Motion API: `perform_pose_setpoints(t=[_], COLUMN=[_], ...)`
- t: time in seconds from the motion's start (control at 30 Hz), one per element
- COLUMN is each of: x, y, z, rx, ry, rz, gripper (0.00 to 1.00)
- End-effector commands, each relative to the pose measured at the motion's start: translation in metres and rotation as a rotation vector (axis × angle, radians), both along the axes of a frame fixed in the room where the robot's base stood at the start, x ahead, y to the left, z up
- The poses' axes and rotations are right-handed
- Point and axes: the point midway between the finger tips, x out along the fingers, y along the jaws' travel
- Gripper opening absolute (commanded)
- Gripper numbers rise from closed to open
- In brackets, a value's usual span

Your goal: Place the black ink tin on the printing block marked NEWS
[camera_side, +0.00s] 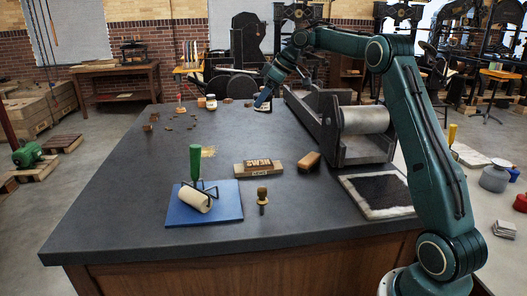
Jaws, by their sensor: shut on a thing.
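The printing block marked NEWS (258,167) lies near the middle of the dark table, its raised letters shown mirrored, with a small label on its front edge. My gripper (263,101) is low over the far part of the table, well behind the block. It is shut on a small dark thing with a pale band, which looks like the black ink tin (262,108). The tin is small in this view and partly hidden by the jaws. I cannot tell whether it touches the table.
A green-handled roller (195,165) rests on a blue mat (228,213), and a small wooden-handled tool (262,197) lies in front. A press (360,135) stands at right.

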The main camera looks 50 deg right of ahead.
Motion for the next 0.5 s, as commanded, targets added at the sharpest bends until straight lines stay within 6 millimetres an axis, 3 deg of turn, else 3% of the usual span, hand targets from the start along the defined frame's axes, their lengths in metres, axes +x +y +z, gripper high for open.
perform_pose_setpoints(t=[0.2,0.5], x=[0.021,0.031], y=[-0.008,-0.011], z=[0.002,0.003], rx=[-0.007,-0.01], ry=[-0.004,-0.005], rz=[-0.032,-0.054], gripper=[0.19,0.19])
